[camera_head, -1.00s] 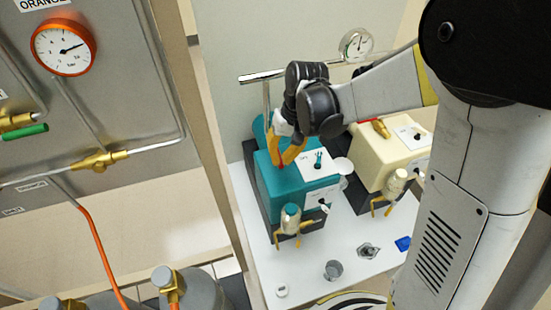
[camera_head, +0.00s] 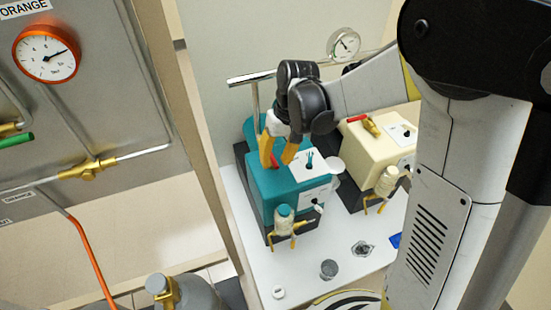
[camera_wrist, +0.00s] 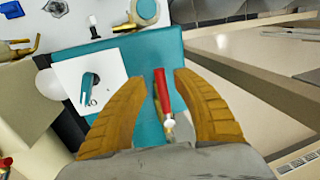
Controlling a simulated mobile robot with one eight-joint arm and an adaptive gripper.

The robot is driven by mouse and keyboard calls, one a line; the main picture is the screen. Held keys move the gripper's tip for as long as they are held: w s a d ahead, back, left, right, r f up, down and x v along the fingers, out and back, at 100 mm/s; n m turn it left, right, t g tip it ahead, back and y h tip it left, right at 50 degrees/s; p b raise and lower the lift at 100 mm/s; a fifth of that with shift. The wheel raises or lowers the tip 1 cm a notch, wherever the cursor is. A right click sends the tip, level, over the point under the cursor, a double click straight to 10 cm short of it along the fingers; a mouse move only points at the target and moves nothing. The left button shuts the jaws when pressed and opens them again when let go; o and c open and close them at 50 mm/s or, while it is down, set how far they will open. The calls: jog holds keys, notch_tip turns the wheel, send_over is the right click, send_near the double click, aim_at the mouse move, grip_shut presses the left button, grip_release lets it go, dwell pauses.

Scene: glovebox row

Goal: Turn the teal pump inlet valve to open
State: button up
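The teal pump (camera_head: 275,190) stands on the white table at the left. Its inlet valve has a red lever handle (camera_wrist: 163,92) on top, seen from above in the wrist view. My gripper (camera_wrist: 159,80) is open, with its orange-brown fingers on either side of the red handle and gaps between them. In the head view my gripper (camera_head: 277,161) points down over the top of the teal pump, with a bit of red showing between the fingers. The valve's brass body is mostly hidden by my gripper.
A white panel with a teal switch (camera_wrist: 89,86) is close beside the fingers. A cream pump (camera_head: 375,150) with its own red-handled valve stands to the right. A metal rail (camera_head: 265,77) runs behind. A small grey cup (camera_head: 329,269) stands on the white table (camera_head: 300,285).

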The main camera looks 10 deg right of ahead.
jog(key=shift+r, duration=0.1)
notch_tip(320, 180, up, 12)
jog(key=d, duration=0.2)
jog(key=shift+w, duration=0.25)
jog(key=shift+d, duration=0.15)
dwell(0.6)
jog(key=s+d+m+t+h+b, duration=0.1)
jog(key=s+d+t, duration=0.2)
jog(key=s, duration=0.4)
jog(key=s+d+f+m+t+h+b, duration=0.1)
jog(key=s+d+t, duration=0.3)
jog(key=s, duration=0.3)
jog(key=shift+d+m+t+b, duration=0.3)
jog(key=shift+d+b, duration=0.05)
jog(key=shift+d, duration=0.1)
jog(key=shift+s+f, duration=0.1)
dwell(1.2)
